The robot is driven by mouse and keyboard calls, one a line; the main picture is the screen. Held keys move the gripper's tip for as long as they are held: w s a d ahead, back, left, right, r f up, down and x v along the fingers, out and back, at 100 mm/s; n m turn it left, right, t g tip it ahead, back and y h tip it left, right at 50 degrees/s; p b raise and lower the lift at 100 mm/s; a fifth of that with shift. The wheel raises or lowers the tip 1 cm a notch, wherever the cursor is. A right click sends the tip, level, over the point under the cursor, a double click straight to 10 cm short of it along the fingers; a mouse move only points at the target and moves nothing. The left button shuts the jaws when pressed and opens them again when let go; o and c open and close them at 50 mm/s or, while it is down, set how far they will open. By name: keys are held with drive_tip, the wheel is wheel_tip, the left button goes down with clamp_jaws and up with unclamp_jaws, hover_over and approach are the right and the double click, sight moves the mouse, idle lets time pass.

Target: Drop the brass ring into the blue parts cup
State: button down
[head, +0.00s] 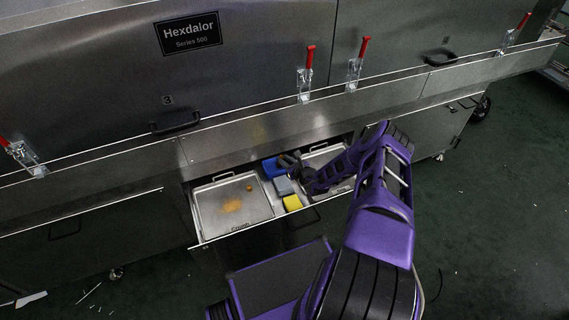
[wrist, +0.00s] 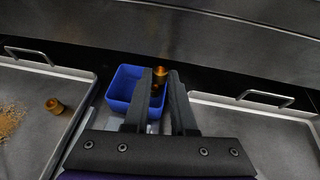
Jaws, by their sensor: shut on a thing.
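My gripper (wrist: 167,80) is shut on a small brass piece (wrist: 160,72), which I take to be the brass ring; it shows between the fingertips. The blue parts cup (wrist: 121,84) is open at the top, and my left finger hides its right part. In the wrist view the brass piece appears at the cup's right side; its height above the rim is hard to tell. In the head view the blue cup (head: 269,168) stands in the open drawer, with my gripper (head: 286,160) at its right. The held piece cannot be made out there.
A metal tray (head: 207,222) left of the cup holds another brass piece (wrist: 54,104) and orange-brown crumbs (wrist: 10,120). A second tray (wrist: 225,112) lies to the right. A grey block (head: 283,186) and a yellow block (head: 292,202) sit in front of the cup. The steel dryer wall rises behind.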

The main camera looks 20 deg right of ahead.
drive_tip(key=shift+w+f, duration=0.15)
drive_tip(key=shift+f, duration=0.4)
drive_tip(key=shift+f+b, duration=0.5)
drive_tip(key=c, duration=0.7)
unclamp_jaws()
drive_tip(key=shift+c, duration=0.2)
drive_tip(key=shift+r+p, duration=0.45)
drive_tip(key=shift+r, duration=0.1)
drive_tip(key=p+v, duration=0.2)
drive_tip(key=v, duration=1)
drive_tip(key=shift+p, duration=0.4)
